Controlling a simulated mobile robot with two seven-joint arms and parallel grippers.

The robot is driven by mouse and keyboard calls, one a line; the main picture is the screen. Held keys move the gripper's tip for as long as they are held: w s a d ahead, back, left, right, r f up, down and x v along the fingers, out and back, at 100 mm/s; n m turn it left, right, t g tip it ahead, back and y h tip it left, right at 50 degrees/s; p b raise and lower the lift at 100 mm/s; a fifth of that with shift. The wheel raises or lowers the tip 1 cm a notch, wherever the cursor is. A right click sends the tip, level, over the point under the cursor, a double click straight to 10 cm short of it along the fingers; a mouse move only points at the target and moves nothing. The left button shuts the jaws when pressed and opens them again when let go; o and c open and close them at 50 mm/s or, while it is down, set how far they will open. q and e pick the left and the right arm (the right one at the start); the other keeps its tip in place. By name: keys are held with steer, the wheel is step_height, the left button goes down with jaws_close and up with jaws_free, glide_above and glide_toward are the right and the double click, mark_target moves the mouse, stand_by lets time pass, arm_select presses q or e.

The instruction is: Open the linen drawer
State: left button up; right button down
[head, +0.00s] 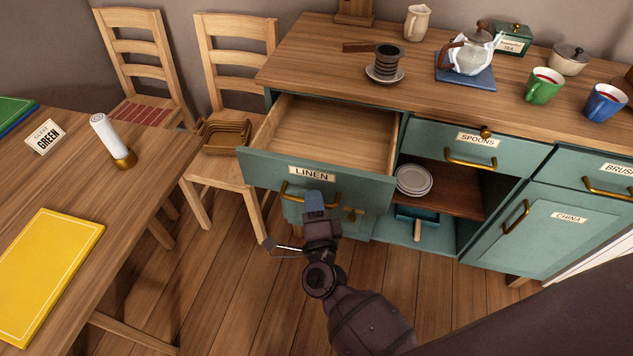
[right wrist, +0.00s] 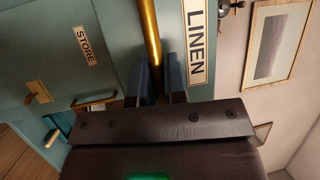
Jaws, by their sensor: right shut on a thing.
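The linen drawer (head: 250,168) is teal with a "LINEN" label and stands pulled well out of the sideboard in the head view. Its inside is bare wood and looks empty. My right gripper (head: 315,203) is at the drawer front, just below the label. In the right wrist view, the fingers of my right gripper (right wrist: 161,82) are shut on the brass drawer handle (right wrist: 151,35), beside the "LINEN" label (right wrist: 196,42). In the head view the gripper covers part of the handle (head: 290,190). My left gripper is not in view.
A chair (head: 225,170) with a basket stands close left of the drawer. A table (head: 120,190) is at left. An open shelf (head: 440,190) lies right of the drawer.

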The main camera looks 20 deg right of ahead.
steer(key=s+a, duration=0.2)
steer(key=s, duration=0.1)
steer(key=s+a, duration=0.1)
steer(key=shift+s, duration=0.3)
steer(key=c, duration=1.2)
jaws_free()
steer(key=v, duration=1.1)
